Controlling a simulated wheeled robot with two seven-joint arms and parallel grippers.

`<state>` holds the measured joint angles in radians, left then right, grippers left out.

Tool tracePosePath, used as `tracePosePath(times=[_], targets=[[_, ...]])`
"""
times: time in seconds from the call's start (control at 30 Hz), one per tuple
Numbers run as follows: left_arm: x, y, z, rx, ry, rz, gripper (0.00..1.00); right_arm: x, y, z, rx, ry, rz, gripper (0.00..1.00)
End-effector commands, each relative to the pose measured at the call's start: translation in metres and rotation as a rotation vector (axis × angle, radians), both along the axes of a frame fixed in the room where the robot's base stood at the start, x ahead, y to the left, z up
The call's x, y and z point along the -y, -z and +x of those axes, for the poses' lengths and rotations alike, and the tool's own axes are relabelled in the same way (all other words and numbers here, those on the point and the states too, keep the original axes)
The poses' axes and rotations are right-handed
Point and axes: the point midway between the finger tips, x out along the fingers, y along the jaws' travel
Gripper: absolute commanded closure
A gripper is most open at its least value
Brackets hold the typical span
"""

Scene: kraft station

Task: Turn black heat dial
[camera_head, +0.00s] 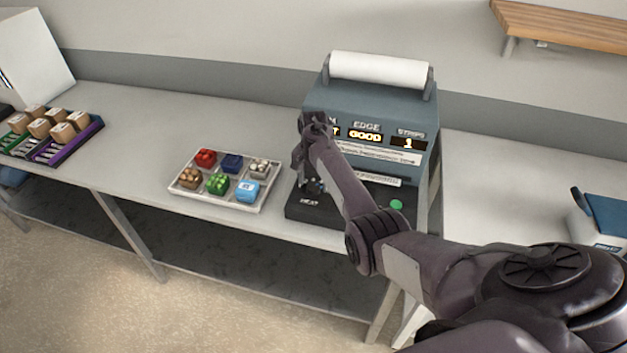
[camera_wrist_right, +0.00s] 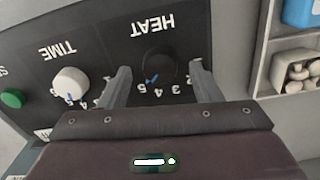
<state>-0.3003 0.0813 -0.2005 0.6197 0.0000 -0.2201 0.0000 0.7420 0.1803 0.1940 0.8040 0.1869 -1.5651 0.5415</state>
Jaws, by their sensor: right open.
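The black heat dial (camera_wrist_right: 158,66) sits on the dark control panel below the upside-down word HEAT in the right wrist view. Its blue pointer mark lies near the numbers 4 and 5. My right gripper (camera_wrist_right: 160,82) is open, with one finger on each side of the dial; I cannot tell whether they touch it. In the head view my right gripper (camera_head: 312,186) is over the left part of the machine's base (camera_head: 310,210), and the arm hides the dial. My left gripper is not in view.
A white time dial (camera_wrist_right: 70,84) and a green button (camera_wrist_right: 13,99) are beside the heat dial. The blue-grey machine (camera_head: 380,110) carries a paper roll (camera_head: 380,69). A tray (camera_head: 222,197) of colored items stands just left of it.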

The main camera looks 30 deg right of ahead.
Motion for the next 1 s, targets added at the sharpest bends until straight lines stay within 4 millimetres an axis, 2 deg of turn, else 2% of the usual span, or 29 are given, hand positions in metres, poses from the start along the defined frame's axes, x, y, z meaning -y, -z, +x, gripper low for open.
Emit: tracePosePath(times=[0.13,0.4,0.73,1.0], targets=[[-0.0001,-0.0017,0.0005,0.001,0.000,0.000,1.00,-0.0005,0.0091,0.0002,0.001,-0.001,0.001,0.42],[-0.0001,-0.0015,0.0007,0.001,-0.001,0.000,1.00,-0.0004,0.0109,0.0002,0.002,-0.001,0.000,0.43],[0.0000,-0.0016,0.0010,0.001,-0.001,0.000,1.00,-0.0003,0.0106,0.0003,0.002,-0.001,0.000,0.86],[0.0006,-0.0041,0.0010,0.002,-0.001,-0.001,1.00,-0.0001,0.0098,0.0001,0.001,-0.039,0.000,0.86]])
